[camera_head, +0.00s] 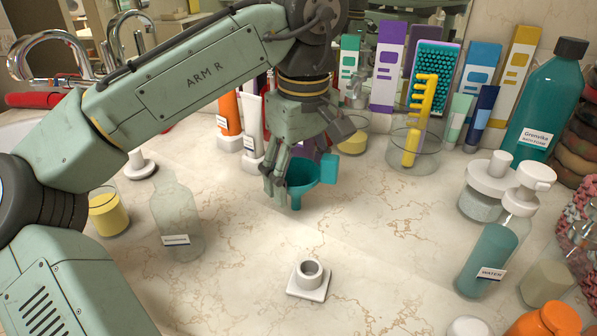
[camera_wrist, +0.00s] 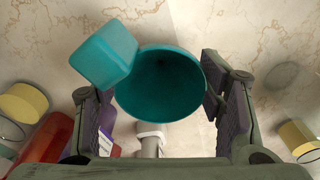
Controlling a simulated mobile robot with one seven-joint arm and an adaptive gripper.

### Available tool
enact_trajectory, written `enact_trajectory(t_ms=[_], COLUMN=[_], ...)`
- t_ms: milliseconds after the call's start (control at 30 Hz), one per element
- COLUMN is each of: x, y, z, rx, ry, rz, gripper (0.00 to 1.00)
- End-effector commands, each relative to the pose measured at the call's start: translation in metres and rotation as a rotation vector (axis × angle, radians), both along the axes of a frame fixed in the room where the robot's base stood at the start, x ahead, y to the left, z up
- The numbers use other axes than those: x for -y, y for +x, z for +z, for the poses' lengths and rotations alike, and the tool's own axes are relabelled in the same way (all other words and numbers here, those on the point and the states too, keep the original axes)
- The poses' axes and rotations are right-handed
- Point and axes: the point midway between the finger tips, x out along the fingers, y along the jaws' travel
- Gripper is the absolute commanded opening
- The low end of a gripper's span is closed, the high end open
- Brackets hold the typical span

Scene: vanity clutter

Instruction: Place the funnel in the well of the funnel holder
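The teal funnel (camera_head: 302,180) is upright, mouth up and spout down, with a square tab on its right in the head view. In the wrist view I look into the funnel's open mouth (camera_wrist: 160,88), with the tab (camera_wrist: 105,55) at its upper left. My gripper (camera_head: 280,190) has its fingers against opposite sides of the funnel. Whether the spout touches the counter is unclear. The funnel holder (camera_head: 308,278), a white square base with a raised round well, stands on the counter nearer the head camera. Its well is empty.
A clear bottle (camera_head: 177,218) and a yellow-filled glass (camera_head: 109,214) stand left. A teal WATER bottle (camera_head: 485,258) and a white-lidded jar (camera_head: 482,202) stand right. Tubes and a glass with a yellow comb (camera_head: 419,110) are behind. Counter between funnel and holder is clear.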

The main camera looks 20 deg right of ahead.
Motion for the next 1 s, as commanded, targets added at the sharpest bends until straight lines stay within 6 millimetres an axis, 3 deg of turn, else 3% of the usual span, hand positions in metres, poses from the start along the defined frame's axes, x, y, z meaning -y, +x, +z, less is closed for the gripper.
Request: enact_trajectory(t_ms=[300,633,767,1000], x=[0.000,0.000,0.000,0.001], y=[0.000,0.000,-0.001,-0.004], z=[0.000,0.003,0.016,0.069], rx=[-0.001,0.000,0.000,0.005], ry=[0.001,0.001,0.000,0.002], rz=[0.000,0.000,0.000,0.005], gripper=[0.82,0.82,0.82,0.82])
